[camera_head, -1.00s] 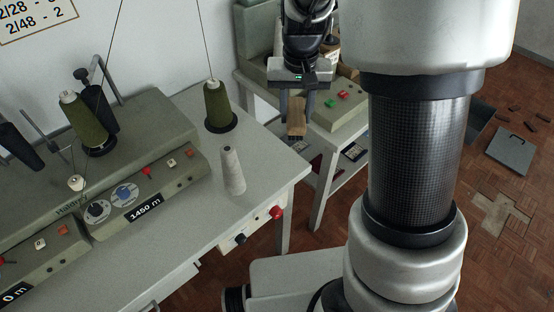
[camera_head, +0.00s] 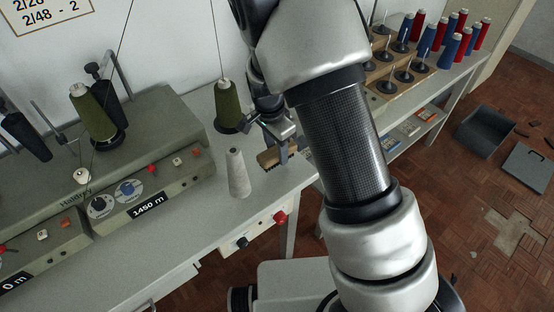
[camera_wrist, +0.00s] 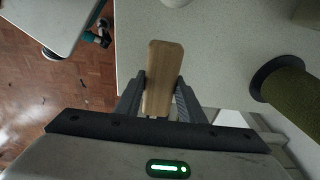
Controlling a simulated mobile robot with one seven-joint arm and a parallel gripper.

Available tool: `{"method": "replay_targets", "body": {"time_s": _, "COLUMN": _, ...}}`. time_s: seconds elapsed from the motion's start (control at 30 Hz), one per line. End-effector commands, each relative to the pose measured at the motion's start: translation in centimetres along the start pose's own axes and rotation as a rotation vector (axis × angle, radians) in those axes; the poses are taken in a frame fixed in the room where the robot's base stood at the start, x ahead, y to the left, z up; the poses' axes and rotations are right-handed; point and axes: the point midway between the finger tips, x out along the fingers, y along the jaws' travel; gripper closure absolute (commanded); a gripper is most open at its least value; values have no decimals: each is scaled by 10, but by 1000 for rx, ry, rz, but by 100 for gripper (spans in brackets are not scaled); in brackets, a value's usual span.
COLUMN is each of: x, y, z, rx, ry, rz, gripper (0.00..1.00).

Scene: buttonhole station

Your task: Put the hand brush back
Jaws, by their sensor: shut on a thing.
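The hand brush (camera_head: 270,158) has a pale wooden back and shows small between my fingers in the head view. My gripper (camera_head: 288,148) is shut on it, at the right end of the grey table (camera_head: 205,235), just right of the green thread cone (camera_head: 228,108). In the wrist view my gripper (camera_wrist: 160,92) grips the sides of the brush (camera_wrist: 163,65), and its wooden end points away over the pale tabletop (camera_wrist: 225,45). I cannot tell whether the brush touches the table. My arm hides part of the gripper.
A bare pale cone (camera_head: 237,174) stands close to the left of the brush. The grey machine (camera_head: 140,150) fills the table's back left.

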Motion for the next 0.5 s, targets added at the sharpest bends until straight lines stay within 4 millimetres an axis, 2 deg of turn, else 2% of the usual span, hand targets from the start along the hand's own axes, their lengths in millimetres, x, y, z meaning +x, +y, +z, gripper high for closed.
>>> {"method": "replay_targets", "body": {"time_s": 0.23, "x": 33, "y": 1, "z": 4, "rx": 0, "ry": -1, "rz": 3, "gripper": 85}}
{"method": "replay_targets", "body": {"time_s": 0.5, "x": 35, "y": 0, "z": 4, "rx": -1, "ry": 0, "rz": 0, "gripper": 85}}
